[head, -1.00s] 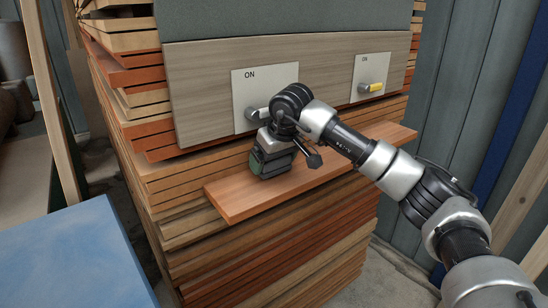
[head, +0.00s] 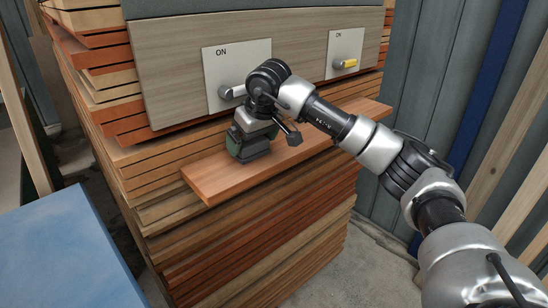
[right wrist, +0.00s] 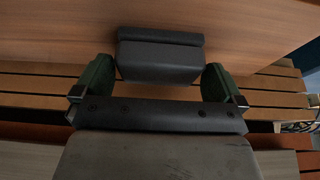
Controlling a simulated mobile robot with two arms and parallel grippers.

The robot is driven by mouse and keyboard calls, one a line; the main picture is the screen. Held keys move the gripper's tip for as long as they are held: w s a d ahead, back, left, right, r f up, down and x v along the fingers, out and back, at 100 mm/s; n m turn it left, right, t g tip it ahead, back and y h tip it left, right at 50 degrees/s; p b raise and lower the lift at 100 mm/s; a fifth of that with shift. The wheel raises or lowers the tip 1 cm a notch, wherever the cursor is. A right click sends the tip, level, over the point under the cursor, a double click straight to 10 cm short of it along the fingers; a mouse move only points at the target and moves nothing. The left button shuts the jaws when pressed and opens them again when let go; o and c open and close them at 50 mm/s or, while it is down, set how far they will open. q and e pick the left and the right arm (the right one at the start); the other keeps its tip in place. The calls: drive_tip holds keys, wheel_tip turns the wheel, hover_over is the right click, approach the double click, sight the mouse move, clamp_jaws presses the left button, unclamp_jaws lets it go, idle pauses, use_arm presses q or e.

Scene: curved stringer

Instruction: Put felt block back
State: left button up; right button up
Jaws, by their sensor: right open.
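The felt block (right wrist: 158,60) is a dark grey block with a darker strip along its far edge. In the right wrist view it sits against the reddish wooden plank, its near end between my green fingertips. My right gripper (right wrist: 157,80) is open, with a finger on each side of the block and small gaps showing. In the head view the right gripper (head: 248,148) points down over the left part of the plank (head: 212,182); the block is hard to tell apart from it there. My left gripper is in neither view.
Above the plank, a wooden panel (head: 175,85) carries two plates marked ON, one with a grey lever (head: 231,93), one with a yellow-handled lever (head: 349,63). The left plate is close behind my right wrist. A blue surface (head: 65,255) stands at lower left. The plank's right part is clear.

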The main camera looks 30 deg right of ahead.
drive_tip(key=s+d+b, duration=0.1)
drive_tip(key=s+b, duration=0.2)
drive_tip(key=s, duration=0.8)
drive_tip(key=shift+s+d+f+b, duration=0.15)
drive_tip(key=shift+s+d+b, duration=0.2)
drive_tip(key=shift+b, duration=0.05)
